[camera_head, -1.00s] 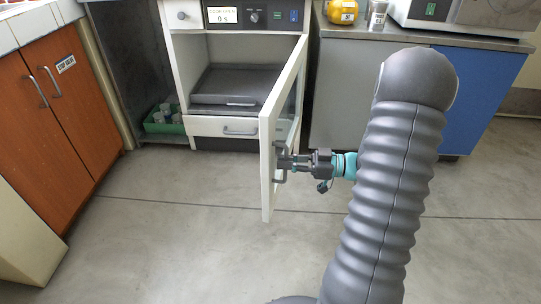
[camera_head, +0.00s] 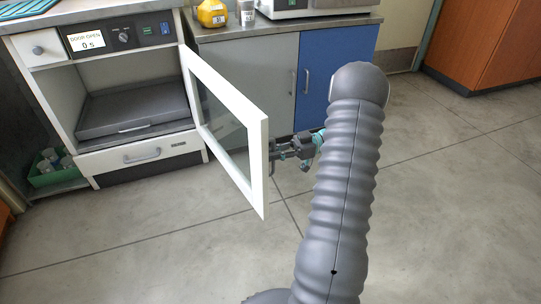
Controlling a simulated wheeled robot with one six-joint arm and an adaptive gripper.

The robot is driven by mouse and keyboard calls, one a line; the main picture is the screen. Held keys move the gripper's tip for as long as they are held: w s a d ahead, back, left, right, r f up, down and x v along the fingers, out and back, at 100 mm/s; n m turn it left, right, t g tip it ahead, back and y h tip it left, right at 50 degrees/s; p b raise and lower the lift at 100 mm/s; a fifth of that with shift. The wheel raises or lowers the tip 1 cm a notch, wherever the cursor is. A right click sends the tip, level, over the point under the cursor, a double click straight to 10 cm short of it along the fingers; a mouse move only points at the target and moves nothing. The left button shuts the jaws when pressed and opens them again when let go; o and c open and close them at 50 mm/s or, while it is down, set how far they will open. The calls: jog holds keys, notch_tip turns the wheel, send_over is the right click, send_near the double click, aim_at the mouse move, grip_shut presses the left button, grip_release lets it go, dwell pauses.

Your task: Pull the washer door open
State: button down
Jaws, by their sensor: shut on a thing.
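The washer (camera_head: 56,95) is a white cabinet at the left with its front open. Its display reads "DOOR OPEN 0 s". The washer door (camera_head: 262,165), a white frame with a glass pane, hangs from the right side and stands swung well out into the room. My gripper (camera_head: 276,150) is at the outer face of the door near its free edge, shut on the door handle. The handle is mostly hidden behind the door edge and the fingers. A dark tray (camera_head: 130,108) sits inside the washer.
A counter with grey and blue cabinet doors (camera_head: 335,65) stands behind the washer door. A yellow round object (camera_head: 211,14) and a cup (camera_head: 247,13) stand on it. A green crate (camera_head: 55,172) is on the floor at the left. The floor in front is clear.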

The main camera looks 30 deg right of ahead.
jog(key=shift+w+r, duration=0.1)
jog(key=c, duration=1.5)
grip_release()
jog(key=d, duration=0.3)
jog(key=s+d, duration=0.1)
jog(key=d, duration=0.3)
jog(key=shift+s+d, duration=0.2)
